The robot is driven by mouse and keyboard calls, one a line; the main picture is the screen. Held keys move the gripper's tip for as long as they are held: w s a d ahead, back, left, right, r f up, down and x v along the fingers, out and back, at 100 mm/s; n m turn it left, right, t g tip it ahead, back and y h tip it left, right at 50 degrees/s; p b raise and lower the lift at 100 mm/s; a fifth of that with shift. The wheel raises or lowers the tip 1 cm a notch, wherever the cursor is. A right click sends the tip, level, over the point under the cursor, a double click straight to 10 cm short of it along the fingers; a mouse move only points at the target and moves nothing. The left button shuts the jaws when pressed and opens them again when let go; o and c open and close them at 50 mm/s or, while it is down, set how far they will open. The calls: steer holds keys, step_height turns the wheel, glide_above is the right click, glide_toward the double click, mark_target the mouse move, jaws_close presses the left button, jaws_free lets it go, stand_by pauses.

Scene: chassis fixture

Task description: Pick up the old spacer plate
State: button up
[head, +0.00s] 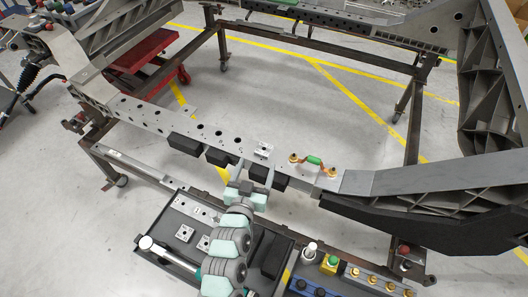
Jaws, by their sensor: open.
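A small square metal plate with holes, which looks like the old spacer plate (263,150), lies on top of the grey chassis rail (150,118) near the middle of the view. My gripper (257,169) is open, at the near side of the rail just below the plate in the picture. Its two fingers point toward the rail, spread apart, and nothing shows between them. I cannot tell whether a fingertip touches the plate or the rail.
A dark tray (151,222) below the rail holds similar small plates (184,232) and a hammer-like tool (148,244). Black blocks (185,144) hang along the rail's near side. Bottles and fittings (330,264) stand at lower right.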

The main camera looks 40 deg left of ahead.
mark_target(262, 155)
steer(key=shift+x, duration=1.15)
steer(key=shift+w+a+f+b, duration=0.2)
steer(key=shift+w+f+b, duration=0.15)
steer(key=shift+b, duration=0.2)
steer(key=x, duration=0.1)
steer(key=b+x, duration=0.1)
steer(key=x, duration=0.1)
steer(key=shift+w+f+b, duration=0.25)
steer(key=shift+f+b, duration=0.05)
steer(key=shift+f, duration=0.05)
steer(key=shift+w+a+r, duration=0.1)
steer(key=shift+w+a, duration=0.15)
steer(key=shift+w, duration=0.2)
steer(key=shift+s, duration=0.1)
jaws_close()
